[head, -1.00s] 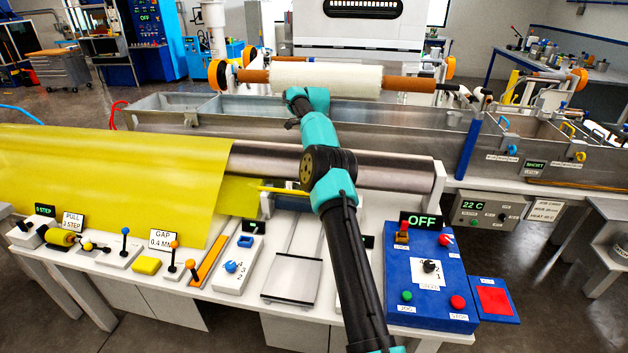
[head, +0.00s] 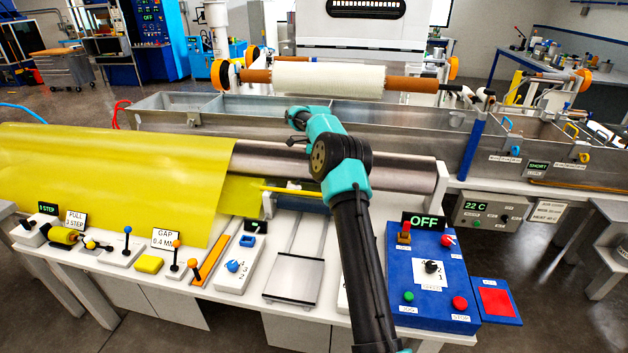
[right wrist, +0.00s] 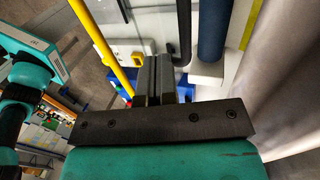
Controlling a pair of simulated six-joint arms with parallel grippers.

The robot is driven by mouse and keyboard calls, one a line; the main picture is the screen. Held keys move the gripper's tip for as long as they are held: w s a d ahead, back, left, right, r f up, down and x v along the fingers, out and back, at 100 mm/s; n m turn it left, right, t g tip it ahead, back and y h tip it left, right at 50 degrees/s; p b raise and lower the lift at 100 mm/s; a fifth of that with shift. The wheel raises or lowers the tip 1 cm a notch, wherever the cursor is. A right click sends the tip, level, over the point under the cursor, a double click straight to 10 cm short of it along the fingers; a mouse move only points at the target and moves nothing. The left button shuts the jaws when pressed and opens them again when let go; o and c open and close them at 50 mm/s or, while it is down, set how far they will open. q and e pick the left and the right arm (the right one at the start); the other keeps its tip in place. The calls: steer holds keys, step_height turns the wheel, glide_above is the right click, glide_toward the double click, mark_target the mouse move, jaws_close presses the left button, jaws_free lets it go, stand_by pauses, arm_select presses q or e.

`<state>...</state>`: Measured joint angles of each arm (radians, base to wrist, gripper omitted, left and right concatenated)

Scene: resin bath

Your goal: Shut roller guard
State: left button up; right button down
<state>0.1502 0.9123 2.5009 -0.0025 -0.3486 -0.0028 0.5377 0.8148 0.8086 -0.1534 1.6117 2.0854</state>
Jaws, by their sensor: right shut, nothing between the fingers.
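A thin yellow bar (head: 290,188) runs across in front of the large steel roller (head: 400,172) in the head view, partly behind my right arm; it may belong to the roller guard. A broad yellow sheet (head: 110,180) covers the roller's left part. In the right wrist view, my right gripper (right wrist: 154,62) is shut and empty. A yellow bar (right wrist: 100,45) passes just left of its fingers there, and I cannot tell whether they touch. The steel roller (right wrist: 290,90) is at the right. In the head view my right gripper's fingers cannot be made out. My left gripper is not in view.
A blue control box (head: 430,280) reading OFF stands at the bench's right, beside a red pad (head: 496,302). Small levers and a knob (head: 233,266) line the front edge. A long metal bath (head: 400,130) lies behind the roller.

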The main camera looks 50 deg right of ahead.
mark_target(310, 193)
steer(key=shift+x, duration=1.95)
steer(key=shift+s, duration=0.15)
steer(key=shift+a, duration=0.2)
